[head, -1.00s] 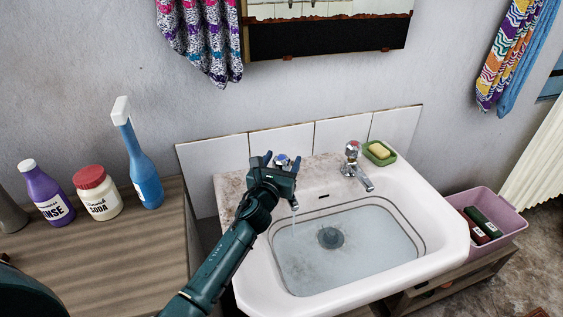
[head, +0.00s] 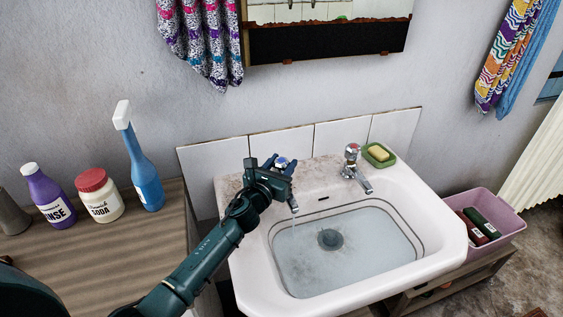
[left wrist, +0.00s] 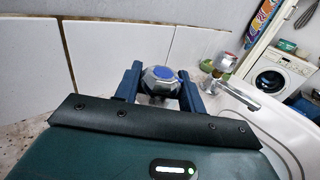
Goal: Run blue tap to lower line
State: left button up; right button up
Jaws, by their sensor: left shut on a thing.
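The blue tap (left wrist: 160,78), a chrome knob with a blue top, stands at the back left of the sink. My left gripper (head: 273,163) is shut on it, and the left wrist view shows a finger on each side of the knob. In the head view the tap's blue top (head: 281,161) shows just past the fingers. Water runs from its spout (head: 293,206) in a thin stream into the basin. The basin holds water. A darker line (head: 414,235) runs around its inner wall, just above the water. A second line near it is hard to tell apart. My right gripper is not in view.
A red-topped tap (head: 352,165) stands to the right, beside a green soap dish (head: 379,154) with yellow soap. A wooden counter (head: 150,245) at left bears a blue spray bottle (head: 144,170), a soda jar (head: 99,195) and a purple bottle (head: 48,195). A pink crate (head: 503,217) stands right.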

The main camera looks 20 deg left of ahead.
pick_arm(q)
jog(key=m+h, duration=0.2)
jog(key=h, duration=0.1)
jog(key=shift+a+f+g+b, duration=0.1)
jog(key=shift+f+g+b, duration=0.05)
jog(key=shift+g+b, duration=0.2)
jog(key=shift+m+g+h+b, duration=0.5)
jog(key=shift+m+h, duration=0.3)
jog(key=shift+h, duration=0.2)
jog(key=shift+m+g+h+b, duration=0.5)
jog(key=shift+h+b, duration=0.25)
jog(key=shift+h, duration=0.15)
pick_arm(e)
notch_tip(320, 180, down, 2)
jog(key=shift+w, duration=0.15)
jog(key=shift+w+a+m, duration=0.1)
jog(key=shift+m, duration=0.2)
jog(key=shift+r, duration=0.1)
pick_arm(q)
jog(key=o, duration=0.7)
jog(key=shift+o, duration=1.4)
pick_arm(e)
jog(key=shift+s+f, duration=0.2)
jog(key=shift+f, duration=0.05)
